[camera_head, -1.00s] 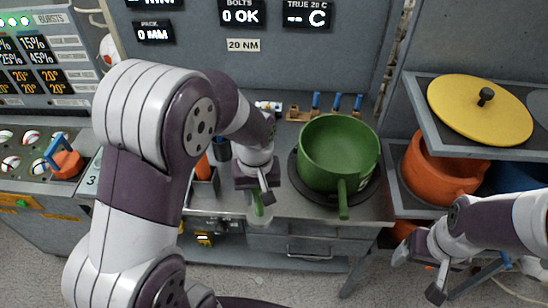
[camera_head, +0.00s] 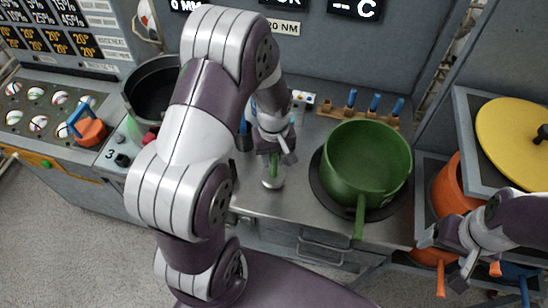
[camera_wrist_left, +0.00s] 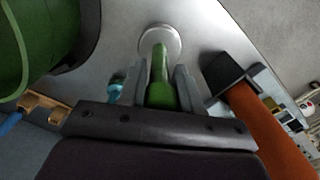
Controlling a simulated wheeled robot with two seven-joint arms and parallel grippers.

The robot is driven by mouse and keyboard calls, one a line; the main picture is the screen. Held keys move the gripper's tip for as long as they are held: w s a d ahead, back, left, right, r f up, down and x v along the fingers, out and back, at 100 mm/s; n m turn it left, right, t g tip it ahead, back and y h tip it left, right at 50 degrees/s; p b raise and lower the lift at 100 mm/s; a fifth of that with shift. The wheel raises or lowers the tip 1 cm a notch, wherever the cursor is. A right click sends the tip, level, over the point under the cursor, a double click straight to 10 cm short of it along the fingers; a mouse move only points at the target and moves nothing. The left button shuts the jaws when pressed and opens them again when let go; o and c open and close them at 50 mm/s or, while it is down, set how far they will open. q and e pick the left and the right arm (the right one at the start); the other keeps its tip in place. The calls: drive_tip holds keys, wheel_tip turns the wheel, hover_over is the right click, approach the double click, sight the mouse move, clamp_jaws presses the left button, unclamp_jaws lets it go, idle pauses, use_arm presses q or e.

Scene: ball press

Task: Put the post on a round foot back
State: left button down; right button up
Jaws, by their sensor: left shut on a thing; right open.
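The post is green with a pale round metal foot. It shows in the head view (camera_head: 273,169) over the front part of the steel counter (camera_head: 300,215). My left gripper (camera_head: 274,152) is shut around its upper part from above. In the left wrist view the post (camera_wrist_left: 158,62) runs between the two fingers (camera_wrist_left: 160,86), with the round foot beyond them. The post looks upright; I cannot tell for sure whether the foot touches the counter. My right gripper (camera_head: 445,257) is open and empty at the lower right, before the shelves.
A green pot (camera_head: 365,165) sits on a dark round plate right of the post. A rack (camera_head: 365,110) with blue-handled tools stands behind it. In the left wrist view an orange-handled tool (camera_wrist_left: 265,120) lies close right of the gripper. Shelves with an orange pot (camera_head: 449,195) stand right.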

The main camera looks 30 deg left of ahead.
use_arm(q)
drive_tip(key=shift+s+f, duration=0.25)
drive_tip(key=shift+f, duration=0.65)
drive_tip(key=shift+w+f, duration=0.1)
drive_tip(key=shift+w, duration=0.1)
drive_tip(key=shift+f, duration=0.1)
drive_tip(key=c, duration=0.8)
unclamp_jaws()
drive_tip(key=shift+s, duration=0.1)
